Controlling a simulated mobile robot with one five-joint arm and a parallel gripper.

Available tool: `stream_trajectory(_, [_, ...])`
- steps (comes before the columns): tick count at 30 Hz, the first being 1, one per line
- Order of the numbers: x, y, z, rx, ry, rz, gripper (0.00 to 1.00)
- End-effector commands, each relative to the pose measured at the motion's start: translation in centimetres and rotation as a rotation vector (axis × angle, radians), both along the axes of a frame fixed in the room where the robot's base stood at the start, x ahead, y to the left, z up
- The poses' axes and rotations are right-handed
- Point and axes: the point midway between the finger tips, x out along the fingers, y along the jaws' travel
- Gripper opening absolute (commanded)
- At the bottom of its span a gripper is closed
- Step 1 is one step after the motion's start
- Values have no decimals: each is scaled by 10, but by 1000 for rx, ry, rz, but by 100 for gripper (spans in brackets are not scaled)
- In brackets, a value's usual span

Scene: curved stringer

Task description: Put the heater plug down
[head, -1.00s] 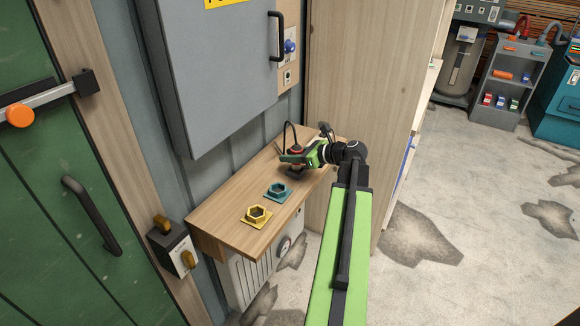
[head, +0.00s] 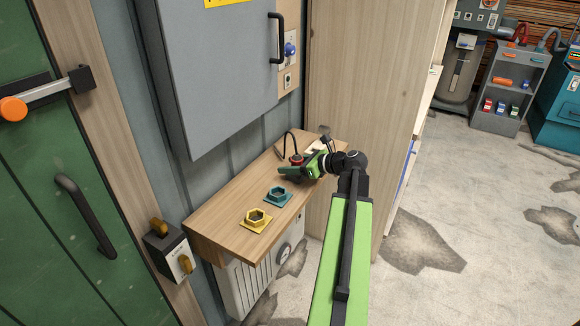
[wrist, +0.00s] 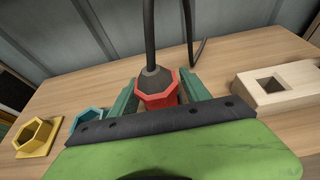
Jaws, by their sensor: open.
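The heater plug (wrist: 157,88) has a red faceted body, a dark collar and a black cable rising from its top. In the wrist view it stands upright on the wooden shelf, between the two teal fingers of my gripper (wrist: 155,92). The fingers are open, one on each side of the plug. In the head view my gripper (head: 300,169) is low over the far part of the shelf (head: 225,215), and the red plug (head: 296,158) shows just behind it. The plug's underside is hidden.
A teal hexagonal socket (head: 278,196) and a yellow one (head: 257,220) sit on the shelf to the left. A pale wooden block with a square hole (wrist: 280,86) lies right of the plug. A grey cabinet (head: 215,70) hangs above. A wooden panel (head: 370,90) closes the right side.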

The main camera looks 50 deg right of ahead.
Motion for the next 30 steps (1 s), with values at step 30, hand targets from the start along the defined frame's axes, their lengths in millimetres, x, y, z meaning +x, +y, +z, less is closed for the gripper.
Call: stream_trajectory(30, [-109, -27, 47, 0, 0, -1, 55])
